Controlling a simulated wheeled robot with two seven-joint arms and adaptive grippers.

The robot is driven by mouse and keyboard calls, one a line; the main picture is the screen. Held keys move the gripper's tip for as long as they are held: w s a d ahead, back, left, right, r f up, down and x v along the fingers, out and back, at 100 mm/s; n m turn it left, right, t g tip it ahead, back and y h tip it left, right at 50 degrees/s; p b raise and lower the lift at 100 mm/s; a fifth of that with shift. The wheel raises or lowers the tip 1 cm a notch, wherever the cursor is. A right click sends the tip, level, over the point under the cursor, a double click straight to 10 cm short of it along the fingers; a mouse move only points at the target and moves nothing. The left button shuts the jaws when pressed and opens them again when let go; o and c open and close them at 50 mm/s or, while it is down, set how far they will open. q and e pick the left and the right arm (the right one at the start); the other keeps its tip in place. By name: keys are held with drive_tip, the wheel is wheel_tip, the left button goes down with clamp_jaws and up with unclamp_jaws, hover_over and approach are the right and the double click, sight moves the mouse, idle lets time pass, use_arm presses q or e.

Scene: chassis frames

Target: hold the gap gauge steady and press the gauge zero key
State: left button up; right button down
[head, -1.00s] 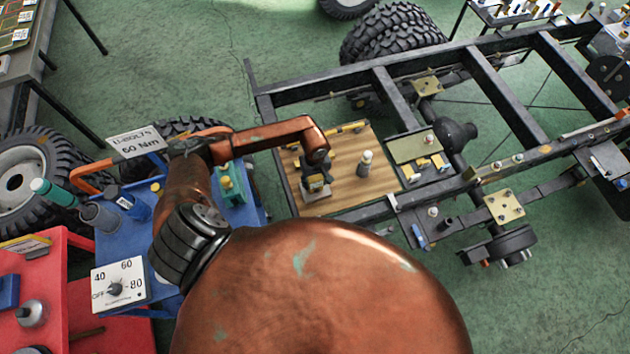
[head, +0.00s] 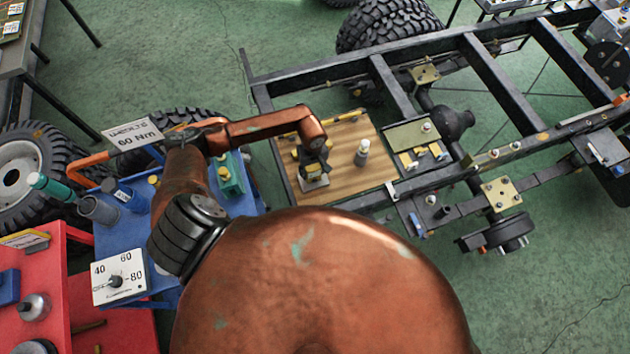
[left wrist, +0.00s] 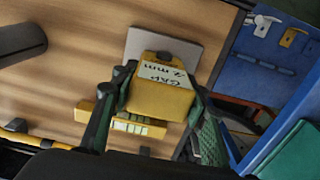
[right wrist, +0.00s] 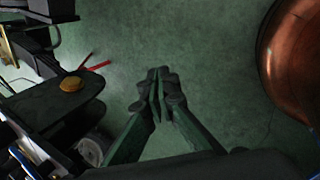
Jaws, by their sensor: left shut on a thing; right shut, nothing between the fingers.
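The gap gauge (left wrist: 160,98) is a yellow block with a label reading "GAP 2 mm" in the left wrist view. A small dark knob (left wrist: 165,56) sits at its far end; I cannot tell if this is the zero key. My left gripper (left wrist: 160,108) is shut on the gauge, one green-and-black finger on each side. In the head view the left gripper (head: 314,168) is over the wooden board (head: 350,185), by a pale grey plate (head: 314,184). My right gripper (right wrist: 160,78) is shut and empty above the green floor, apart from the gauge; the head view does not show it.
A grey-topped cylinder (head: 361,152) stands on the board, right of the left gripper. The dark chassis frame (head: 470,178) runs along the right. A blue cart (head: 130,225) and a red cart (head: 85,330) stand at the left.

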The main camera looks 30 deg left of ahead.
sight(315, 181)
drive_tip(key=w+a+r+n+t, duration=0.2)
drive_tip(key=w+a+r, duration=0.1)
drive_tip(key=a+r, duration=0.2)
drive_tip(key=w+a+r+n+t, duration=0.2)
drive_tip(key=a+r, duration=0.3)
drive_tip(key=r, duration=0.4)
drive_tip(key=w+a+r+n+t, duration=0.1)
drive_tip(key=w+a+r+n, duration=0.1)
drive_tip(key=w+a+r, duration=0.3)
wheel_tip(315, 181, up, 2)
drive_tip(key=shift+w+a+r+t, duration=0.1)
drive_tip(key=shift+a+t, duration=0.05)
drive_tip(key=shift+t, duration=0.25)
drive_tip(key=s+a+g+y, duration=0.1)
drive_tip(key=s+a+y, duration=0.1)
drive_tip(key=a, duration=0.5)
drive_tip(key=s+a+r+m+g+y, duration=0.1)
drive_tip(key=s+a+y, duration=0.2)
drive_tip(key=s+a, duration=0.2)
drive_tip(key=s+a+g+y, duration=0.1)
drive_tip(key=s+a, duration=0.3)
drive_tip(key=a, duration=0.5)
drive_tip(key=shift+a+r+m+g+y, duration=0.15)
drive_tip(key=shift+r+m+g+y, duration=0.15)
drive_tip(key=shift+y, duration=0.6)
drive_tip(key=shift+w+a+f, duration=0.1)
drive_tip(key=shift+w+a, duration=1.35)
drive_tip(key=shift+a, duration=0.2)
drive_tip(key=shift+w+a, duration=1.4)
drive_tip(key=shift+a, duration=0.25)
